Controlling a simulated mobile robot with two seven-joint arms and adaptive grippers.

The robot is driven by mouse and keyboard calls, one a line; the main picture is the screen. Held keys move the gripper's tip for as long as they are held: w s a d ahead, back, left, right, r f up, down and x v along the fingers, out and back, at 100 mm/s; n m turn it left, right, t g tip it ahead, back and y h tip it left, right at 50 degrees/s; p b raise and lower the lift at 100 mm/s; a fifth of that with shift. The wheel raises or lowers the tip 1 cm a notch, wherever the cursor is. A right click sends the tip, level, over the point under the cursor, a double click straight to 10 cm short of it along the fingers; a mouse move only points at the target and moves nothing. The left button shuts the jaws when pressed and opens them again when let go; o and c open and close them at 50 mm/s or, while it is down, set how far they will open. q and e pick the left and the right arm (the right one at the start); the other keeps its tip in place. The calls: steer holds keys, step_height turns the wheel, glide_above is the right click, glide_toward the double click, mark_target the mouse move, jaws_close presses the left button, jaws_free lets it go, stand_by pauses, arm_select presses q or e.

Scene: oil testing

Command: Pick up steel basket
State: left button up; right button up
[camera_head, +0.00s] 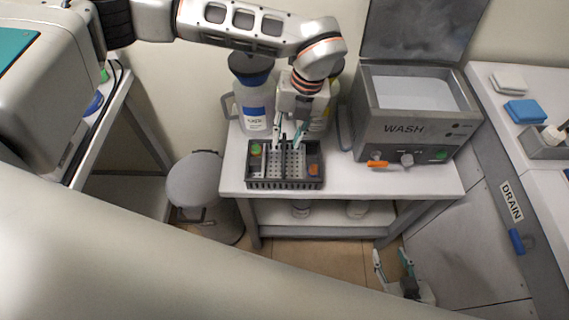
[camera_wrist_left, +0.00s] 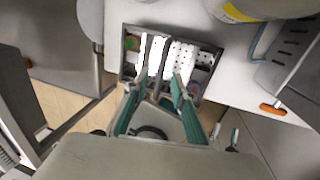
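The steel basket (camera_head: 257,184) is a dark rectangular basket with a perforated light floor and a dark handle across its middle. It sits on the white table, and it also shows in the left wrist view (camera_wrist_left: 212,52). It holds a green-topped item (camera_head: 256,149) at the left and an orange item (camera_head: 313,169) at the right. My left gripper (camera_head: 290,140) points down over the basket's middle, fingers apart near the handle; it also shows in the left wrist view (camera_wrist_left: 160,84). Contact with the handle cannot be told. My right gripper (camera_head: 392,262) is open and empty, low in front of the table.
A grey WASH machine (camera_head: 415,131) with its lid up stands right of the basket. White bottles (camera_head: 254,100) stand behind it. A grey bin (camera_head: 196,181) is left of the table (camera_head: 375,182). A counter marked DRAIN (camera_head: 511,200) lies at the right.

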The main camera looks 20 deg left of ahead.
mark_target(284, 148)
arm_select(q)
steer(key=shift+s+a+f, duration=0.1)
steer(key=shift+a+f, duration=0.05)
steer(key=shift+f, duration=0.75)
steer(key=shift+s+a+f, duration=0.1)
steer(key=shift+a+f, duration=0.05)
steer(key=shift+f, duration=0.75)
steer(key=shift+s+a+f, duration=0.1)
steer(key=shift+a+f, duration=0.05)
steer(key=shift+f, duration=0.75)
steer(key=shift+f, duration=0.25)
jaws_close()
